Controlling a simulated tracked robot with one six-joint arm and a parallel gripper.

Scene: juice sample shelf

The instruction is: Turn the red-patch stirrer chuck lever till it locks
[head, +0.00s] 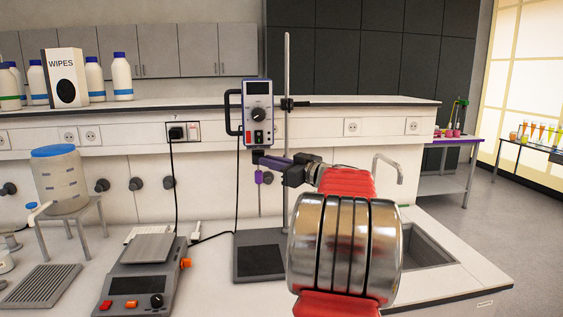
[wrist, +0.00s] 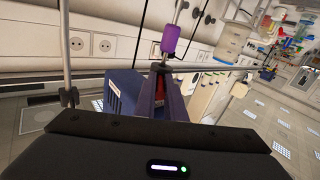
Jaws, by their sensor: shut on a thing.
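My gripper (head: 268,161) reaches in from the right at that height and is shut on the chuck lever, which the fingers mostly hide. A red patch (wrist: 161,78) shows between the fingers in the wrist view, where my gripper (wrist: 163,80) points at the chuck. A purple cylinder (head: 267,177) sits near the thin stirrer shaft, and it also shows in the wrist view (wrist: 175,42).
A hotplate (head: 150,252) stands on the bench at left, and the stirrer's dark base plate (head: 260,257) is below. A black cable hangs left of the stirrer. A sink (head: 428,248) and tap are at right. A barrel (head: 60,180) stands on a stool.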

